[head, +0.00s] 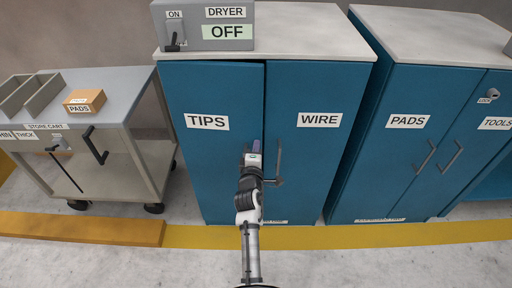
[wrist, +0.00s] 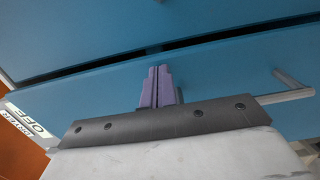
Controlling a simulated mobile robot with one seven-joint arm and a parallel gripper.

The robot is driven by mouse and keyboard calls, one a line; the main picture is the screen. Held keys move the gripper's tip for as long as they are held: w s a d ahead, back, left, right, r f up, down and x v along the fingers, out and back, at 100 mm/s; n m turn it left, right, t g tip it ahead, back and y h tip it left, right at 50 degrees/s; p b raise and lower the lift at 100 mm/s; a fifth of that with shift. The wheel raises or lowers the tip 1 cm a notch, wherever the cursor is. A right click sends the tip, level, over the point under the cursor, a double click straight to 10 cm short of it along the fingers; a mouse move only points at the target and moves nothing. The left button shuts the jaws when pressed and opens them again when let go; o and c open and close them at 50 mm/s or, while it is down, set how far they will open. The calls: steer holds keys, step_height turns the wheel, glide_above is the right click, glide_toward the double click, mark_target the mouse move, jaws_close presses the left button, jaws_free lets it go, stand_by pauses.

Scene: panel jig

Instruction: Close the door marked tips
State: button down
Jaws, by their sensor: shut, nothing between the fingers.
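The door marked TIPS (head: 205,160) is the blue left door of the middle cabinet in the head view. A narrow dark gap runs along its edge beside the door marked WIRE (head: 325,155). Contact cannot be told.
The dryer box (head: 203,32), reading OFF, stands on the cabinet top. The WIRE door's handle (head: 279,165) is just right of my gripper. A store cart (head: 115,130) stands at left, and the PADS cabinet (head: 395,155) at right. A yellow strip (head: 350,237) crosses the floor.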

steer(key=shift+w+r, duration=0.1)
steer(key=shift+w, duration=0.05)
steer(key=w, duration=0.3)
steer(key=shift+w+d+r, duration=0.15)
steer(key=shift+d+r, duration=0.15)
steer(key=shift+d, duration=0.05)
stand_by(0.4)
